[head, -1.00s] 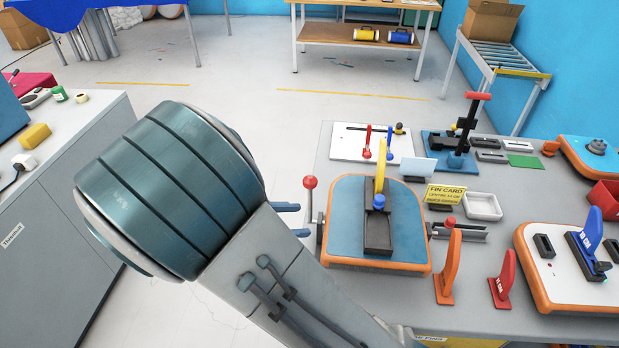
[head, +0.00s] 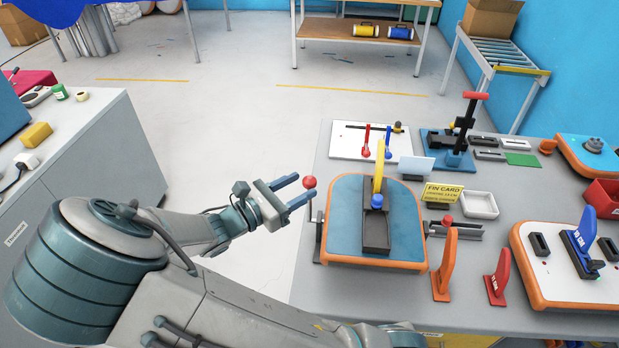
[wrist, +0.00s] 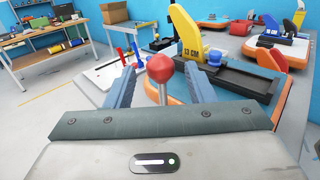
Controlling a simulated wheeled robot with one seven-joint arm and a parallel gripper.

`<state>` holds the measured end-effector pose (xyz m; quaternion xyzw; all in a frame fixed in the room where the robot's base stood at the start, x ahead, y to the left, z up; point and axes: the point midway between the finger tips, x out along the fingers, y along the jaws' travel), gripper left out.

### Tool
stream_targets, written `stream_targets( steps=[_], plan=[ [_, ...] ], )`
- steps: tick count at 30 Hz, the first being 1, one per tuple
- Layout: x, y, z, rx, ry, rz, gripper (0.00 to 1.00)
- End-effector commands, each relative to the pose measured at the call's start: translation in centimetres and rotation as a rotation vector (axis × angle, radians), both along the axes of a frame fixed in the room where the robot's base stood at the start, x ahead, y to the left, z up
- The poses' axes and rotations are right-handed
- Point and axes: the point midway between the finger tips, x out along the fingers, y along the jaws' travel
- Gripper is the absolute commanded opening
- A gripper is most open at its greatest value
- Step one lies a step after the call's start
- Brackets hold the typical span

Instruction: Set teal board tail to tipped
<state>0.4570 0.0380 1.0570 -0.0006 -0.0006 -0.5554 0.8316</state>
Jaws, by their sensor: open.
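The teal board (head: 345,215) has an orange rim and lies on the grey table, with a yellow fin (head: 379,165) standing in a dark box (head: 377,235) that bears a blue knob (head: 377,201). A lever with a red ball knob (head: 309,182) stands at the board's left side; the knob is at the top. My gripper (head: 304,186) is open at the knob. In the wrist view the red knob (wrist: 160,68) appears between the two blue fingers, with a gap on each side. The lever's lower end is partly hidden in the wrist view.
An orange fin (head: 445,265) and a red fin (head: 498,277) stand right of the board. A white-topped board (head: 545,285) lies farther right. A white panel with small levers (head: 350,142) and a blue clamp stand (head: 450,160) are behind. Floor is clear left of the table.

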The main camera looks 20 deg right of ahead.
Motion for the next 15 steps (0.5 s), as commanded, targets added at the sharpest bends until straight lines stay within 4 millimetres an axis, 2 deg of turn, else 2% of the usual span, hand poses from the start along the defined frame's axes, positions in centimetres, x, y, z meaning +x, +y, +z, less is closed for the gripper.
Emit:
stream_targets(
  steps=[1, 6, 15],
  plan=[
    [0.3, -0.9, 0.2, -0.001, 0.001, -0.005, 0.49],
    [1.1, -2.8, 0.1, -0.001, 0.001, -0.002, 0.49],
    [1.4, -3.5, 0.0, 0.002, 0.001, 0.0, 0.49]
  ],
)
